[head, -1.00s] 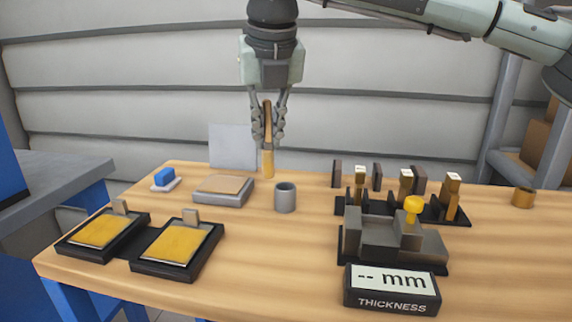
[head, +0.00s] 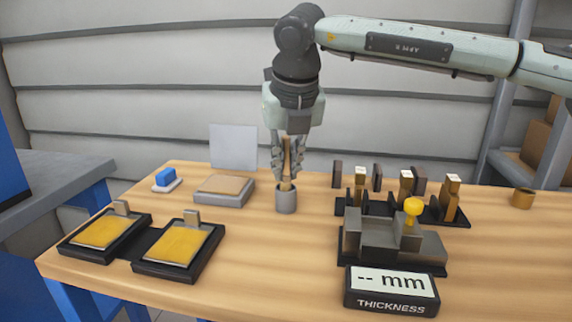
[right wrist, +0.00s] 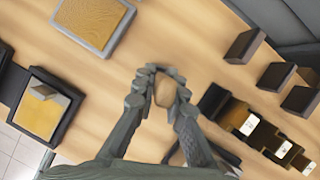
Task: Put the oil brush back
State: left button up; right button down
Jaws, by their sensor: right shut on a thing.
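The oil brush (head: 287,172) is upright with a wooden handle, and its lower end is at or inside the mouth of the grey cup (head: 286,201). How deep it sits I cannot tell. My right gripper (head: 287,165) is shut on the brush handle just above the cup. In the right wrist view the fingers (right wrist: 163,84) close around the brush (right wrist: 165,93), seen end-on, and the cup is hidden. My left gripper is not in view.
A grey block with a tan top (head: 224,190) and a blue item on a dish (head: 166,180) stand left. Two black trays with yellow pads (head: 179,246) lie front left. A dark rack (head: 437,211), stepped gauge (head: 380,240) and thickness display (head: 392,291) stand right.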

jog(key=shift+f, duration=0.1)
jog(key=c, duration=2)
grip_release()
jog(key=o, duration=0.4)
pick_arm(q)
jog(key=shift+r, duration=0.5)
